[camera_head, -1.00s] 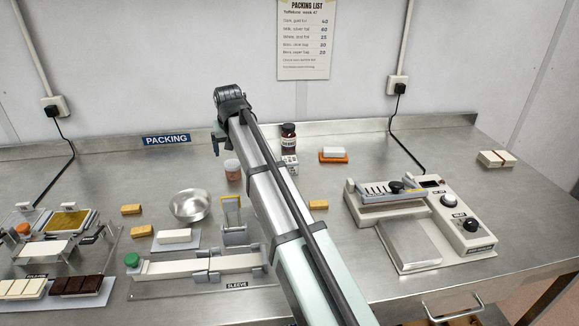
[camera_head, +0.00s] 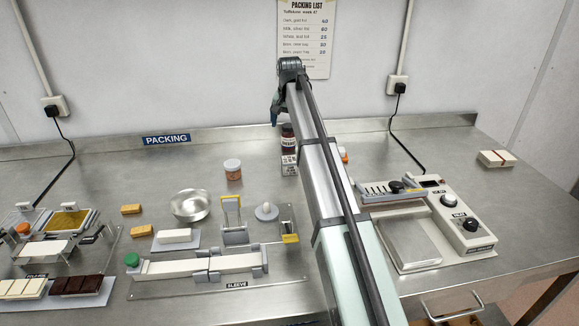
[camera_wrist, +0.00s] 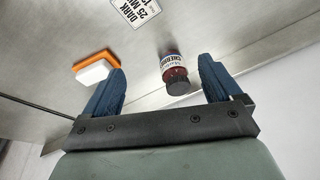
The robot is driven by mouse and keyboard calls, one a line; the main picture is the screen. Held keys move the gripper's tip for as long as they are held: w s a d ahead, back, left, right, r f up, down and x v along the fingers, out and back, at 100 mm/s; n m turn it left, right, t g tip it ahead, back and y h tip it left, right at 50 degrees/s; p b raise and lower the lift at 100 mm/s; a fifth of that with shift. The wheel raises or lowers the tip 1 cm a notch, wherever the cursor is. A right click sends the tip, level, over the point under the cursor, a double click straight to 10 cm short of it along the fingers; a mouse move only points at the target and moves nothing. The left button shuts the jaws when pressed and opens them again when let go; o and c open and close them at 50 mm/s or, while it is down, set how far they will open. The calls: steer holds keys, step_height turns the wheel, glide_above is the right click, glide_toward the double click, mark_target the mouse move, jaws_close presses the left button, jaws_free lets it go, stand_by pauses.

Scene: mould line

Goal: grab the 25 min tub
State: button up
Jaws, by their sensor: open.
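My gripper (camera_head: 275,112) is open and empty, high in front of the back wall in the head view. In the wrist view its two blue fingers (camera_wrist: 162,67) stand apart, with a dark-lidded jar (camera_wrist: 176,72) showing between them, farther off. That jar (camera_head: 288,138) is at the back of the bench in the head view. A white card (camera_wrist: 137,9) in the wrist view reads "DARK" and "25 MI", cut off by the frame edge. A small tub with a pale lid and orange-brown body (camera_head: 233,170) stands left of the jar; its marking is too small to read.
A metal bowl (camera_head: 190,205) is left of the small tub. An orange block with a white top (camera_wrist: 97,70) lies near the jar. A scale-like machine (camera_head: 462,222) is to the right. A sleeve fixture (camera_head: 200,267) is in front. Bare bench lies behind the bowl.

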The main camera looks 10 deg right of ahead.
mark_target(289, 159)
steer(key=s+f+m+g, duration=0.1)
steer(key=f+m, duration=0.1)
steer(key=m, duration=0.2)
steer(key=s+f+m+g, duration=0.1)
steer(key=f+m, duration=0.2)
steer(key=m, duration=0.2)
steer(key=s+f+m+g, duration=0.1)
steer(key=f+m, duration=0.2)
steer(key=m, duration=0.1)
steer(key=shift+a+f+m, duration=0.15)
steer(key=shift+a+m, duration=0.05)
steer(key=shift+m, duration=0.1)
steer(key=shift+d+f, duration=0.2)
steer(key=shift+f, duration=2.5)
steer(key=c, duration=1.1)
